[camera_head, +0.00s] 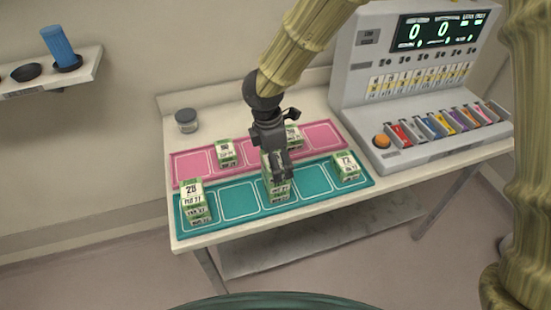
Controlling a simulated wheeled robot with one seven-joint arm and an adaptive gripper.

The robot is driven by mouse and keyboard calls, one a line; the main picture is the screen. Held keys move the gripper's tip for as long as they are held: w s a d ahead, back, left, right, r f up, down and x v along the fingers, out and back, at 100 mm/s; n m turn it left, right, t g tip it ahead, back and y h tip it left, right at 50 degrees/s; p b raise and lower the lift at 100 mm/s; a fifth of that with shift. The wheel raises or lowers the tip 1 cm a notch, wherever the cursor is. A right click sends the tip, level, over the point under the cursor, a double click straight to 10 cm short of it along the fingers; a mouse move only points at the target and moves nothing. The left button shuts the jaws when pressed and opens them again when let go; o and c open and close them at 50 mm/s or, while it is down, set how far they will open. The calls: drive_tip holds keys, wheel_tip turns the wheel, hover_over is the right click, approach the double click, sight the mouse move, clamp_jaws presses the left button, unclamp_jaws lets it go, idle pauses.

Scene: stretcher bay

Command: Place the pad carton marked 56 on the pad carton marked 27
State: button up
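Small white-and-green pad cartons stand on two mats. My gripper (276,168) points down at the middle of the teal mat, its fingers at the upper part of a carton column (278,191). The column looks like one carton on another, but the fingers cover much of it and I cannot tell whether they grip it. At the left of the teal mat, a carton reading about 28 (192,190) appears stacked on another (199,213). A carton reading about 72 (347,165) stands at the right. I cannot make out 56 or 27 as a carton's main number.
The teal mat (238,203) has free outlined spaces. The pink mat (193,166) behind holds a carton (226,152) and another (293,137) partly behind my gripper. A lidded jar (186,120) stands back left. A display console (410,80) with coloured slots stands right.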

wheel_tip(320, 180, up, 12)
drive_tip(key=a+b, duration=0.1)
drive_tip(key=b, duration=0.1)
drive_tip(key=shift+s+a+b, duration=0.2)
drive_tip(key=shift+s+b, duration=0.05)
drive_tip(key=shift+b, duration=0.1)
idle(0.3)
